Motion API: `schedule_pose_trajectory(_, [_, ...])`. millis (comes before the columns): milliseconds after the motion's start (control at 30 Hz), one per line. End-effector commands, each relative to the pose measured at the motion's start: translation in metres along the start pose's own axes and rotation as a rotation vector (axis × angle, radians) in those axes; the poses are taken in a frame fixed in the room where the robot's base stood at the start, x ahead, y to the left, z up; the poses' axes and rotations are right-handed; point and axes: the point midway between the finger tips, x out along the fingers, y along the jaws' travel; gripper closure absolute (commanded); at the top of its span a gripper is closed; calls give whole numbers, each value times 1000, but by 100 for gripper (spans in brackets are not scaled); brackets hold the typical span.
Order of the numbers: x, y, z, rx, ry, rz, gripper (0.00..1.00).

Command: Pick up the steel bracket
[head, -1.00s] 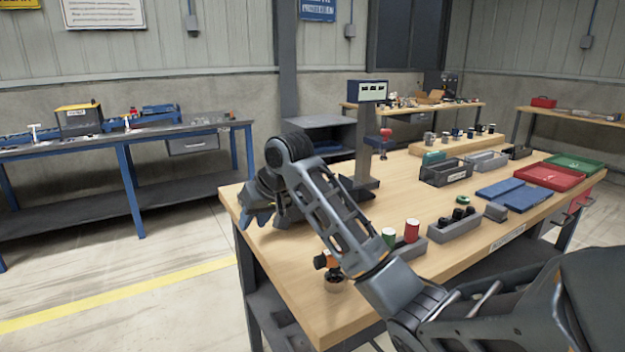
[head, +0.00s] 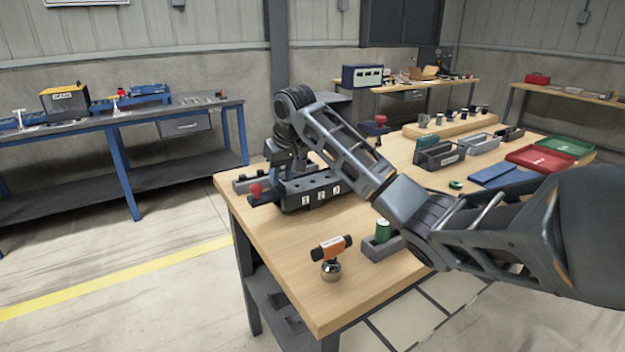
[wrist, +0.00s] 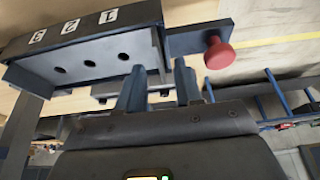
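No part is clearly recognisable as the steel bracket. A grey bar (head: 247,184) with dark openings lies on the workbench (head: 262,252) behind a dark numbered fixture (head: 312,190); I cannot tell if it is the bracket. The fixture, with holes and number labels, also shows in the wrist view (wrist: 85,52). My gripper (head: 277,152) is above the back of the fixture, partly hidden by my own arm. In the wrist view my gripper's fingers (wrist: 160,88) stand apart beside the fixture. A grey piece shows behind and between them; nothing is visibly clamped.
A red knob (head: 256,189) sticks out at the fixture's left end. An orange-and-black tool (head: 331,248) stands near the front edge. A grey holder (head: 379,249) with a green cylinder (head: 383,230) is beside it. Trays (head: 541,157) lie farther right. The front left bench top is clear.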

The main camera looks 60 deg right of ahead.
Motion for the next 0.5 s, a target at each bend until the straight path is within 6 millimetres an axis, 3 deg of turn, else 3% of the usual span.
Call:
schedule_pose_trajectory(100, [10,0,0,0,-1,0,65])
schedule_pose_trajectory(367, [12,0,0,0,1,-1,66])
schedule_pose_trajectory(500, [12,0,0,0,1,-1,79])
